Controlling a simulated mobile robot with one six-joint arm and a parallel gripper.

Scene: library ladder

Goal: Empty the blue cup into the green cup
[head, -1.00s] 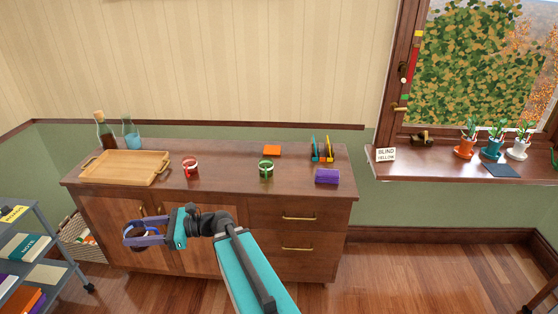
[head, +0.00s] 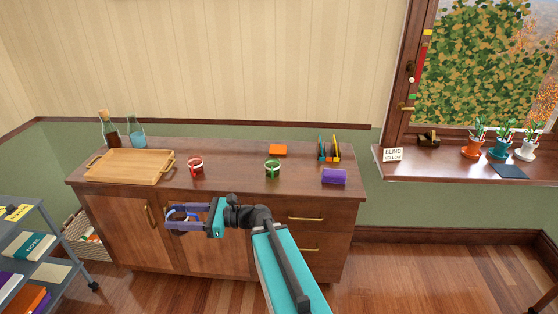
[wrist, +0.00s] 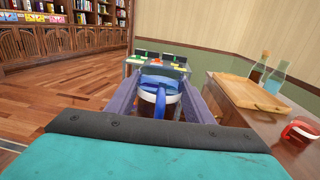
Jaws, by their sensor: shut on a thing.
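My gripper (head: 184,217) is shut on the blue cup (wrist: 158,82), holding it in the air in front of the cabinet's doors. In the wrist view the blue cup sits between the two fingers, with a white band and dark brown contents or wall below its blue rim; it looks roughly upright. The green cup (head: 272,170) stands upright on the cabinet top, up and to the right of my gripper. A red cup (head: 196,167) stands on the same top, above my gripper in the head view; it also shows in the wrist view (wrist: 302,131).
A grey cart (head: 62,248) stands at left. The cabinet top between the red and green cups is clear.

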